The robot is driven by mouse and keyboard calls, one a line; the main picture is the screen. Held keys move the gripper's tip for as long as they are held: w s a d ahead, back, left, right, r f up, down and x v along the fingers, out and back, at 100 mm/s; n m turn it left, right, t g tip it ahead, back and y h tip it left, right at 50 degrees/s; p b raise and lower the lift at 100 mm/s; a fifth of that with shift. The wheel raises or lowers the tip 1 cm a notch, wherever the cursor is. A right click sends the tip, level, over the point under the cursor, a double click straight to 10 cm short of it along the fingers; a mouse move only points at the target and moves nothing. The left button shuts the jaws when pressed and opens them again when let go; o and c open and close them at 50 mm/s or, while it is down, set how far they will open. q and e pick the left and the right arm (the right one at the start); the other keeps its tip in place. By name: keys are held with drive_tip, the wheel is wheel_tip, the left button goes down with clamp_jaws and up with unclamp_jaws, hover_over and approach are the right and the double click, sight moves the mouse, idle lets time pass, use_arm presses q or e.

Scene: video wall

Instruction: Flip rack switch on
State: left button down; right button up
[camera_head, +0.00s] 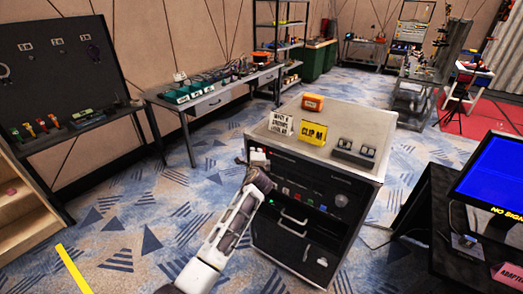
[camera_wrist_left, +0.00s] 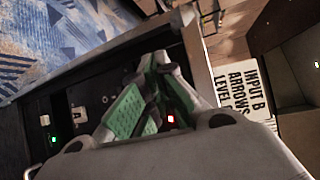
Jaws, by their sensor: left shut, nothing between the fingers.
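The rack is a grey cabinet (camera_head: 375,178) with a black front panel, in the middle of the head view. Its panel carries small knobs, buttons and lights; a green light (camera_wrist_left: 44,120) and a red light (camera_wrist_left: 171,118) glow in the left wrist view. A small pale switch-like part (camera_wrist_left: 78,114) sits on the panel there; I cannot tell its position. My left gripper (camera_head: 257,158) is at the rack's upper left front corner. In the left wrist view its green-padded fingers (camera_wrist_left: 152,95) are shut and empty before the panel; contact is unclear. My right gripper is not in view.
A desk with a blue screen (camera_head: 495,175) is at right. Patterned carpet is free left of the rack.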

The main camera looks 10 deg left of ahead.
use_arm(q)
drive_tip(key=shift+s, duration=0.15)
drive_tip(key=shift+s+a+f+p, duration=0.25)
drive_tip(key=shift+s+p, duration=0.15)
drive_tip(key=shift+s, duration=0.2)
idle(0.4)
drive_tip(key=shift+s+a+f+p, duration=0.25)
drive_tip(key=shift+s+a, duration=0.05)
drive_tip(key=shift+s, duration=0.45)
drive_tip(key=shift+s+a+f+p, duration=0.2)
drive_tip(key=shift+s+a+f, duration=0.05)
drive_tip(key=shift+s, duration=0.5)
drive_tip(key=shift+s+a+f+p, duration=0.25)
drive_tip(key=shift+s+a, duration=0.05)
drive_tip(key=shift+s, duration=0.45)
